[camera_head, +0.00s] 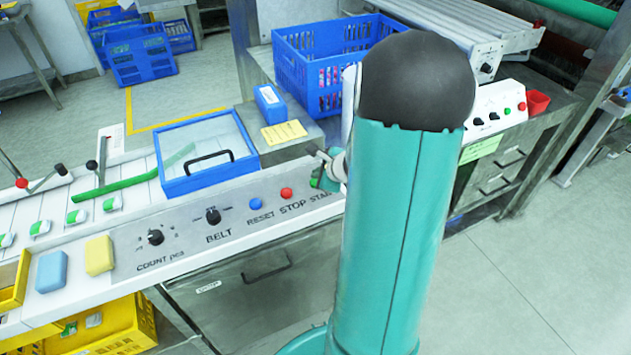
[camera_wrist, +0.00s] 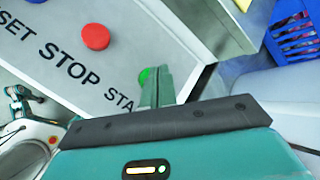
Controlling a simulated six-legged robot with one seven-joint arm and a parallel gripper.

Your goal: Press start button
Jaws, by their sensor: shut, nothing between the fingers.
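The green start button (camera_wrist: 145,76) shows in the wrist view above the partly covered START label. My gripper (camera_wrist: 156,74) is shut and empty, with its fingertips over the button's right part; I cannot tell whether they touch it. In the head view my gripper (camera_head: 320,182) is at the panel's right end, just above the START label (camera_head: 321,196), and the start button is hidden behind it. The red stop button (camera_head: 287,193) is to the left, also in the wrist view (camera_wrist: 96,37). The blue reset button (camera_head: 255,204) is further left.
The control panel (camera_head: 190,245) also carries a belt knob (camera_head: 213,216) and a count knob (camera_head: 155,237). A blue-framed lid (camera_head: 207,185) with a black handle lies behind the buttons. A blue crate (camera_head: 310,75) stands behind. My arm covers the panel's right side.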

